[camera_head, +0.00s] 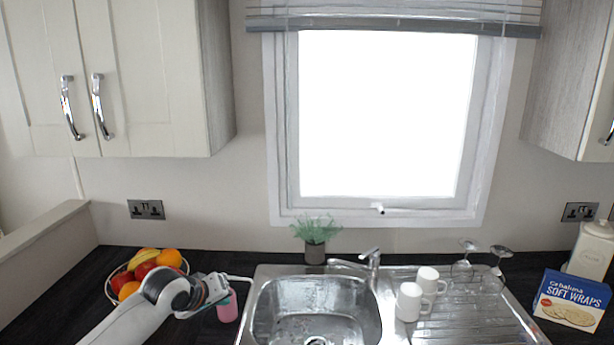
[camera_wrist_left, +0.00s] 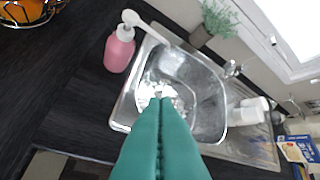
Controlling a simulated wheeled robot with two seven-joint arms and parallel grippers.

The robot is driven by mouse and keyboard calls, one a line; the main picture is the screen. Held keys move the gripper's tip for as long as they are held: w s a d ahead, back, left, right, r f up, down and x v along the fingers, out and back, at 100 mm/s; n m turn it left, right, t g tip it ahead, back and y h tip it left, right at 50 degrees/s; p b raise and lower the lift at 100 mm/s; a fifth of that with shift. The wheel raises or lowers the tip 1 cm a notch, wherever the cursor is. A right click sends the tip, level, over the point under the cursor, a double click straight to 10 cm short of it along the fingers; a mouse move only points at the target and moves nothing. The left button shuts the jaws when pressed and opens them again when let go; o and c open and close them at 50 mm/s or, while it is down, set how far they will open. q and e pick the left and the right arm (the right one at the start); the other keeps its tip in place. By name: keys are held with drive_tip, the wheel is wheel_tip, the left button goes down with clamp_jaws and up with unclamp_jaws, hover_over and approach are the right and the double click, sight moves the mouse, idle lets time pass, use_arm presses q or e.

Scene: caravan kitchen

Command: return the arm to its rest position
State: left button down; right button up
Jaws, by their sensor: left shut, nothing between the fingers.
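My left arm comes in from the lower left of the head view. My left gripper (camera_head: 210,291) is over the dark worktop, between the fruit bowl and the sink. In the left wrist view its teal fingers (camera_wrist_left: 160,102) are pressed together with nothing between them. They show in front of the sink basin's near part. My right gripper is not in view.
A pink soap bottle (camera_head: 228,307) is close beside my left gripper. The fruit bowl (camera_head: 110,289) is to its left. The sink (camera_head: 315,309), tap (camera_head: 372,262), potted plant (camera_head: 315,243), white mugs (camera_head: 409,301), glasses (camera_head: 497,257) and wraps box (camera_head: 571,301) are rightward.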

use_arm(q)
drive_tip(key=s+d+f+m+g, duration=0.1)
drive_tip(key=s+d+f+m, duration=0.2)
drive_tip(key=s+f, duration=0.55)
drive_tip(key=s+d+f+m+g, duration=0.25)
drive_tip(key=s+f, duration=0.25)
drive_tip(key=s, duration=0.6)
drive_tip(key=s+a+f+g+y, duration=0.15)
drive_tip(key=s+a, duration=0.25)
drive_tip(key=s, duration=0.6)
drive_tip(key=s+a+y, duration=0.2)
drive_tip(key=s+a, duration=0.1)
drive_tip(key=s, duration=0.8)
wheel_tip(320, 180, down, 29)
drive_tip(key=m+g+b, duration=0.1)
drive_tip(key=b, duration=0.3)
drive_tip(key=s+a+f+b, duration=0.1)
drive_tip(key=s+f+b, duration=0.1)
drive_tip(key=s+f, duration=0.6)
drive_tip(key=s+a+f+g+b, duration=0.1)
drive_tip(key=s+f+b, duration=0.1)
drive_tip(key=s+f, duration=0.7)
wheel_tip(320, 180, down, 4)
drive_tip(key=shift+a+f, duration=0.15)
drive_tip(key=shift+a, duration=0.25)
